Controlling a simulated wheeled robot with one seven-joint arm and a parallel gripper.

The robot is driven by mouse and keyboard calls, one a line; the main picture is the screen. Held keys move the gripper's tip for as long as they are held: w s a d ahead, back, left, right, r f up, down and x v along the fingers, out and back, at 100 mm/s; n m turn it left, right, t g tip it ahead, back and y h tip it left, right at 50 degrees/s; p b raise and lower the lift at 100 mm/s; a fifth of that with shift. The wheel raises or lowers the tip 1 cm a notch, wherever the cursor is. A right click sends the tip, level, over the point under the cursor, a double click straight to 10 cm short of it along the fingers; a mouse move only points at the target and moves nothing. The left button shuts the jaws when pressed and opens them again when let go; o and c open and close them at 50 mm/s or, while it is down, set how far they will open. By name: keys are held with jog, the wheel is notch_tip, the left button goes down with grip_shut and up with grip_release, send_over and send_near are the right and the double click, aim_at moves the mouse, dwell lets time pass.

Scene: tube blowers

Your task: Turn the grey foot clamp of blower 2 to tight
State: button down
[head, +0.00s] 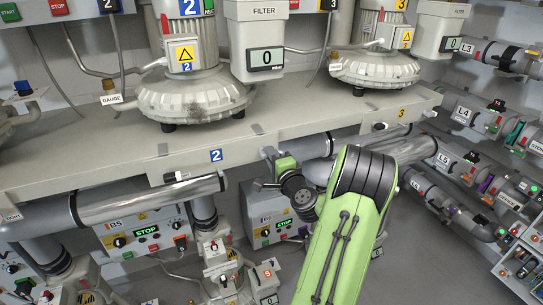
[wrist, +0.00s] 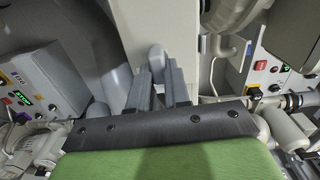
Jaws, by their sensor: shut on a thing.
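Blower 2 (head: 193,98) stands on the bench, with a blue 2 label on the bench front below it. My gripper (head: 270,154) is at the bench's front edge, right of that label. In the wrist view my gripper (wrist: 167,84) has its two dark fingers close together around the lower end of a rounded grey lever (wrist: 156,55), which looks like the grey foot clamp. The lever stands against a pale bench part. Its pivot and any tight marking are hidden, so I cannot tell its setting.
The bench front (head: 110,182) runs across the view, with a shiny pipe (head: 150,200) beneath it. Blower 3 (head: 375,68) stands to the right. Control box B5 (head: 145,235) and other units sit below. Labelled pipes line the right wall.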

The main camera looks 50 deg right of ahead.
dwell(0.6)
jog(key=c, duration=1.1)
grip_release()
jog(key=b+v, duration=0.9)
jog(key=v, duration=0.6)
jog(key=shift+s+a+f, duration=0.1)
jog(key=shift+s+a, duration=0.1)
jog(key=shift+s, duration=0.15)
